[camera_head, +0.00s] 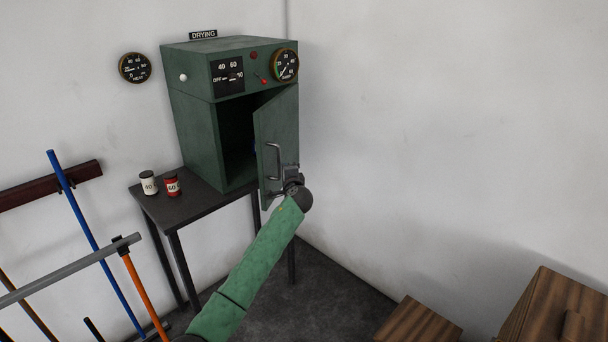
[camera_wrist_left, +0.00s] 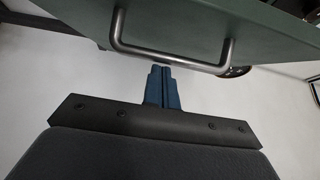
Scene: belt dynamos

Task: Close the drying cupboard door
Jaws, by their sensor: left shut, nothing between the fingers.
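The green drying cupboard (camera_head: 195,130) stands on a dark table with its door (camera_head: 277,125) partly open. The door seems hinged at the right; a dark gap shows to its left. A metal bar handle (camera_head: 273,160) is on the door's outer face and spans the top of the left wrist view (camera_wrist_left: 170,55). My left gripper (camera_head: 290,175) is at the lower part of the door, near the handle. In the wrist view its blue fingers (camera_wrist_left: 163,85) are shut and empty, tips close to the handle bar; I cannot tell whether they touch. My right gripper is not in view.
Two small jars, one white (camera_head: 148,183) and one red (camera_head: 172,186), stand on the table (camera_head: 200,208) left of the cupboard. Coloured poles (camera_head: 85,225) lean at the left. Wooden boxes (camera_head: 420,322) are at the lower right. Floor between is clear.

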